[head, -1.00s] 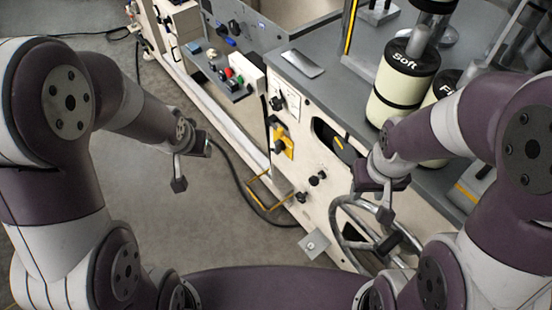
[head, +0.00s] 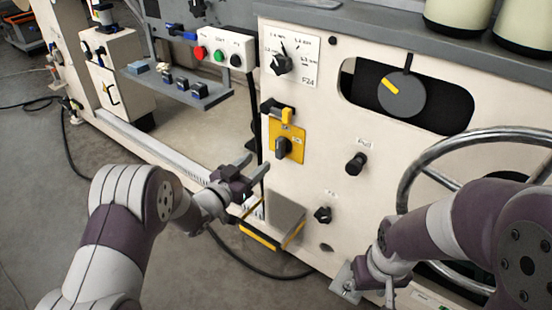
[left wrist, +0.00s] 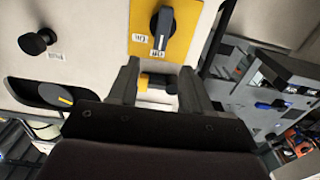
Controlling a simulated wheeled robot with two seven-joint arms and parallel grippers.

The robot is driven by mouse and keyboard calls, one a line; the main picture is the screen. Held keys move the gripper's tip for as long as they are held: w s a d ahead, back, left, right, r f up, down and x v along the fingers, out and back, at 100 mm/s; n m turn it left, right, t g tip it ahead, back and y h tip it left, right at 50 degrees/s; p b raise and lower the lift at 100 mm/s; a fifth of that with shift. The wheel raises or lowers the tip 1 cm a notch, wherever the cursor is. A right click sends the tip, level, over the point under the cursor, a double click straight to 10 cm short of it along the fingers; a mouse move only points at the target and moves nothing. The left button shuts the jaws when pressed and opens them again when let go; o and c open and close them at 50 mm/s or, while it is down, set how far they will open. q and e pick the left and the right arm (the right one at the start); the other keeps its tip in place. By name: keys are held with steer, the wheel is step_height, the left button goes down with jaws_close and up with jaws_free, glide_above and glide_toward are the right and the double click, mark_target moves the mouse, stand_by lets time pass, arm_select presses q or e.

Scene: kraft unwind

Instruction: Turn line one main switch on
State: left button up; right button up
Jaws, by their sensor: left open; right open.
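A yellow switch plate (head: 297,140) with a black rotary handle (head: 283,148) is on the cream machine panel in the head view. The handle points roughly up and down. In the left wrist view the plate (left wrist: 182,18) and handle (left wrist: 161,30) show at the top, beyond the fingers. My left gripper (head: 248,172) is open and empty, left of and slightly below the plate, apart from it. Its fingers also show in the left wrist view (left wrist: 160,85). My right gripper (head: 368,287) is low by the handwheel; I see nothing held in it.
A small yellow-and-black lever (head: 286,116) sits just above the plate. A dial (head: 281,64) is above, and black knobs (head: 356,163) are to the right. A button box (head: 222,52) stands at left. The handwheel (head: 408,185) is at right. Floor is open at left.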

mark_target(278, 145)
arm_select(q)
steer(key=b+x, duration=0.2)
steer(key=x, duration=0.2)
steer(key=b+x, duration=0.1)
steer(key=x, duration=0.4)
steer(key=shift+w+d+f+b, duration=0.1)
steer(key=shift+w+f+b, duration=0.1)
steer(key=shift+b, duration=0.2)
steer(key=shift+w+d+r, duration=0.15)
steer(key=shift+w+d, duration=0.05)
steer(key=shift+w, duration=0.1)
jaws_close()
